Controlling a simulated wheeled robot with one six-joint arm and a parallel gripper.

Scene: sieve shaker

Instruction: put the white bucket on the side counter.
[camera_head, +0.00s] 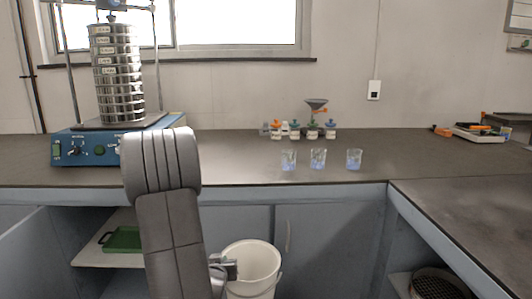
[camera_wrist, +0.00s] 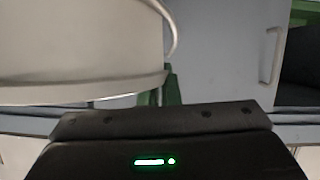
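The white bucket (camera_head: 256,263) stands upright and open-topped in front of the cabinet doors, at the bottom middle of the head view. My gripper (camera_head: 229,269) is at the left side of its rim, very close or touching; the arm hides part of it. In the wrist view the bucket (camera_wrist: 75,45) fills the upper left, with its rim and wire handle close to the dark gripper body. The fingertips are not clear there, so I cannot tell whether they are closed on the rim. The side counter (camera_head: 475,212) is the dark top at the right, with its near part bare.
The back counter (camera_head: 235,170) holds a sieve shaker (camera_head: 118,90), several small bottles, a funnel stand and three beakers (camera_head: 318,158). A green tray (camera_head: 122,239) lies on a shelf at lower left. A round sieve (camera_head: 437,285) is under the side counter.

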